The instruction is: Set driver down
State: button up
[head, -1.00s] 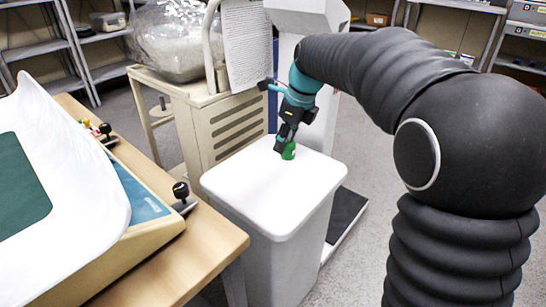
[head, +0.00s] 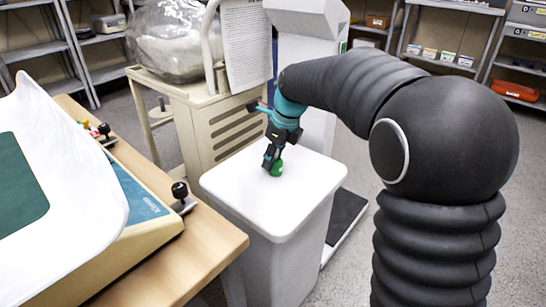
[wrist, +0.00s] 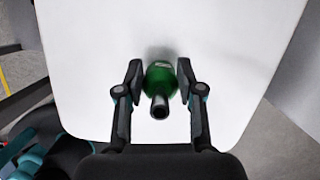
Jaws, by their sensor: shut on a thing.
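The driver (head: 277,169) is a green-handled tool low over the white top (head: 240,195) of a bin-like stand. My gripper (head: 271,165) points down over the middle of that top, shut on the driver. In the wrist view the green driver (wrist: 160,78) lies between my gripper's two black fingers (wrist: 160,88), with a dark round end facing the camera. A soft shadow falls on the white surface beside it. I cannot tell whether the driver's lower end touches the top.
A wooden desk (head: 190,262) with a cream console (head: 100,255) and black knobs stands on the left. A beige cart (head: 215,125) carrying a clear bag is behind the stand. Shelves line the back. The white top around the driver is clear.

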jog(key=o, duration=1.2)
jog(key=shift+f, duration=0.1)
jog(key=p+v, duration=0.1)
jog(key=v, duration=1.1)
jog(key=s+d+f+n+t, duration=0.1)
jog(key=s+d+n, duration=0.3)
jog(key=s+n, duration=0.2)
jog(key=s+d+f+n+t+h, duration=0.1)
jog(key=s+d+n, duration=0.3)
jog(key=s, duration=0.5)
jog(key=s+d+f+n+t+h, duration=0.1)
jog(key=s+d+n, duration=0.4)
jog(key=s+n, duration=0.2)
jog(key=shift+s+f+n, duration=0.35)
jog(key=shift+s+n, duration=0.05)
jog(key=shift+n, duration=0.3)
jog(key=s+f+n, duration=0.1)
jog(key=s+d+f+n, duration=0.1)
jog(key=s+n, duration=0.1)
jog(key=s+d+f+n+t, duration=0.1)
jog(key=s+f, duration=0.1)
jog(key=shift+n+h, duration=0.4)
jog(key=shift+c, duration=1.2)
jog(key=shift+s+d+f, duration=0.1)
jog(key=shift+s+f, duration=0.05)
jog(key=shift+f, duration=0.05)
jog(key=shift+c, duration=0.6)
